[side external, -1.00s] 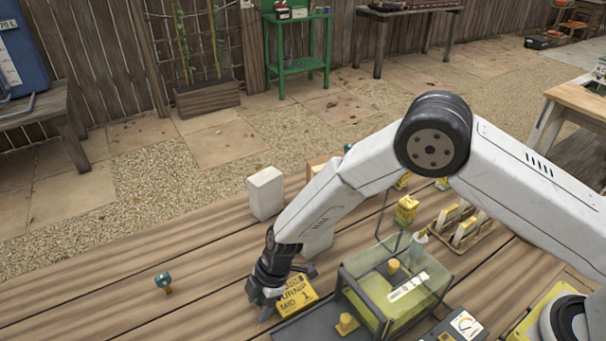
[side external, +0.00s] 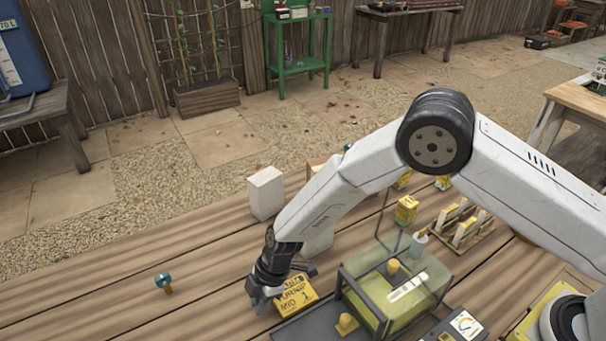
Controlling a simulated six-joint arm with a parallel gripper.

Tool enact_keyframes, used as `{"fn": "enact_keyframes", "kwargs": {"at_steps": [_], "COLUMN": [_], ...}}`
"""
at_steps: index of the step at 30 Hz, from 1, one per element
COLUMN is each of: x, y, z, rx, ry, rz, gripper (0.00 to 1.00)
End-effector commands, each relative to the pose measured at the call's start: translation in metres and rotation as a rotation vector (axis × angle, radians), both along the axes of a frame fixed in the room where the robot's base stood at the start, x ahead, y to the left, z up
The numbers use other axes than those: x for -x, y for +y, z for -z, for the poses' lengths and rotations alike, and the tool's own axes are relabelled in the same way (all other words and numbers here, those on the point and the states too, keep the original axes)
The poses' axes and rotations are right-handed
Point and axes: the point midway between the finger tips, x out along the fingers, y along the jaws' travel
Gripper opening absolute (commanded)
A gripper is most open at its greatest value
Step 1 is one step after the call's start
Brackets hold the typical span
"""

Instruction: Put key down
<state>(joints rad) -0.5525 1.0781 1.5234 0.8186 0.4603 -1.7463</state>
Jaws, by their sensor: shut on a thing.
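My gripper (side external: 262,296) points down at the left front corner of a yellow box (side external: 296,296) with dark lettering that reads like "TURNIP MID 1". Its jaws are shut, low over the wooden table (side external: 110,318). The key in them is almost wholly hidden by the fingers, and its shape cannot be made out. I cannot tell whether the fingers touch the box. A small teal-headed piece with a yellowish shank (side external: 163,282) stands on the planks to the left, apart from the gripper.
A clear greenish case (side external: 395,290) on a dark tray (side external: 300,328) stands right of my gripper. A white block (side external: 265,193) stands behind. A small yellow carton (side external: 406,209) and a wooden rack (side external: 463,232) are farther right. The planks at left are mostly free.

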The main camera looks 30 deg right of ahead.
Motion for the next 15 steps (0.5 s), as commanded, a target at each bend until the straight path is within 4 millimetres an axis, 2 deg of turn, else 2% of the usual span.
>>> {"fn": "enact_keyframes", "kwargs": {"at_steps": [9,15], "x": [0.000,0.016], "y": [0.000,-0.009], "z": [-0.029,-0.049], "rx": [-0.003,-0.002], "ry": [-0.001,-0.001], "rz": [-0.001,0.001], "gripper": [0.00,0.00]}}
